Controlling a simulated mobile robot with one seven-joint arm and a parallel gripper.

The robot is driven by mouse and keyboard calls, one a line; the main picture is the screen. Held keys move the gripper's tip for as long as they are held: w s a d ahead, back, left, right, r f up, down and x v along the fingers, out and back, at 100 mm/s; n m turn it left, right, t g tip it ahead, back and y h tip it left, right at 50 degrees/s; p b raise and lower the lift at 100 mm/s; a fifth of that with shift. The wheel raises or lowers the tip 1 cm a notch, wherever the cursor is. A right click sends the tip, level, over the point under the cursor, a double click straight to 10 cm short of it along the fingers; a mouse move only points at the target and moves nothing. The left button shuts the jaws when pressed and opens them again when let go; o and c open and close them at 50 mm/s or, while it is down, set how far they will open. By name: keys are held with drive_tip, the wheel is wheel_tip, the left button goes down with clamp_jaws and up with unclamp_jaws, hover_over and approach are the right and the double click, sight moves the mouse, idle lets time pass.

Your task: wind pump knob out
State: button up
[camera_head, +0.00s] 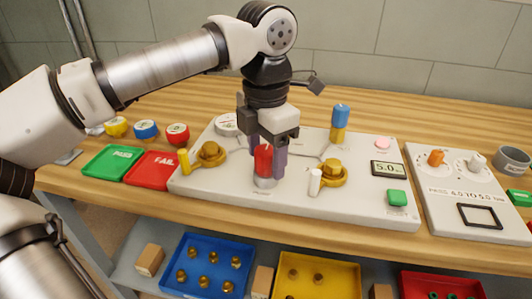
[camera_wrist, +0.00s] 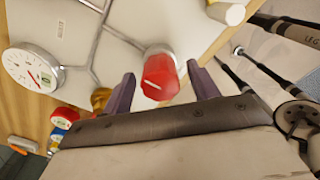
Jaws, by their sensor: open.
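The red knob (camera_head: 264,158), which I take for the pump knob, stands on a pale base at the front middle of the white panel (camera_head: 215,190). In the wrist view the red knob (camera_wrist: 160,76) has a white pointer line and lies between my two purple fingertips. My gripper (camera_head: 267,166) is open and points down over the knob. In the wrist view a gap shows between the knob and each finger of my gripper (camera_wrist: 160,82). I cannot tell how deep the fingers reach. A round dial gauge (camera_wrist: 30,70) shows on the panel.
Brass valves with a yellow handle (camera_head: 184,161) and a white handle (camera_head: 315,182) flank the knob. A blue-and-yellow post (camera_head: 340,121) stands behind. A display (camera_head: 388,169) reads about 5.0. Green (camera_head: 113,163) and red trays (camera_head: 152,168) lie left; a second panel (camera_head: 450,190) stands right.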

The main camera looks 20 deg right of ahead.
sight(266, 150)
wheel_tip(266, 150, up, 14)
drive_tip(key=p, duration=0.1)
drive_tip(key=shift+f, duration=0.25)
